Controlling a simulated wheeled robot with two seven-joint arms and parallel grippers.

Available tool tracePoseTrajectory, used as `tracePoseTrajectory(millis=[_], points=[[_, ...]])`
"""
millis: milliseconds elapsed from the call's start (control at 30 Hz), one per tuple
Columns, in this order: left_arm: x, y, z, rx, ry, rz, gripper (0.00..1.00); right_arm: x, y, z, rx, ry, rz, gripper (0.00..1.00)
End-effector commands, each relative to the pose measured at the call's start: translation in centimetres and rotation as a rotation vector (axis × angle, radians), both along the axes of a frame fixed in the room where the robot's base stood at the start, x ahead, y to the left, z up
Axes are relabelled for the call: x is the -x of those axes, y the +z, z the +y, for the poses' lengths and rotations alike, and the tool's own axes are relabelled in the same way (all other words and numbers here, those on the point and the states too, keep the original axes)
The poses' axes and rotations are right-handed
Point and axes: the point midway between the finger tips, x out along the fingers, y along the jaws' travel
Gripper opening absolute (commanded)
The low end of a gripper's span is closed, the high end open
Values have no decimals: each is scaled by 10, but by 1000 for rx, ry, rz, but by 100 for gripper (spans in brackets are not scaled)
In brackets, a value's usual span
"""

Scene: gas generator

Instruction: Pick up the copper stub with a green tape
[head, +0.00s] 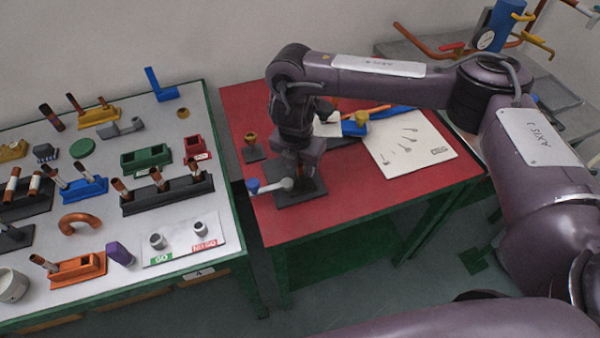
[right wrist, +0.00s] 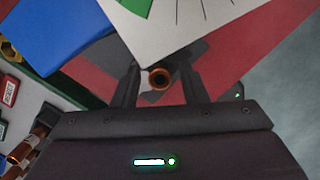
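My right gripper (head: 296,172) points down over a dark plate (head: 312,192) on the red table. In the right wrist view its two fingers (right wrist: 159,86) stand apart, one on each side of a round, hollow copper end (right wrist: 158,78). Gaps seem to show between the copper and the fingers. This copper piece is hidden behind the gripper in the head view. No green tape can be made out on it. My left gripper is not in view.
The left table holds a black rack (head: 168,194) with several copper stubs, an orange block (head: 78,270) and a GO/NO-GO gauge board (head: 184,240). On the red table (head: 345,215), a white sheet (head: 415,150) lies right of the gripper. A grey-ended blue-handled tool (head: 270,187) lies close by.

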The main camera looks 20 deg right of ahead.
Motion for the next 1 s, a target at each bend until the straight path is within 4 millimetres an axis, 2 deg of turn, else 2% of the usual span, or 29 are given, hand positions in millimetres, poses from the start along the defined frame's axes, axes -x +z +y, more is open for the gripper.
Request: tracePoseTrajectory(millis=[167,433,800,1000], points=[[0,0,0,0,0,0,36,0,0,0,-1,1,-1,39],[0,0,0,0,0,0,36,0,0,0,-1,1,-1,4],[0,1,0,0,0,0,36,0,2,1,0,1,-1,4],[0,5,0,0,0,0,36,-1,17,1,0,2,-4,4]])
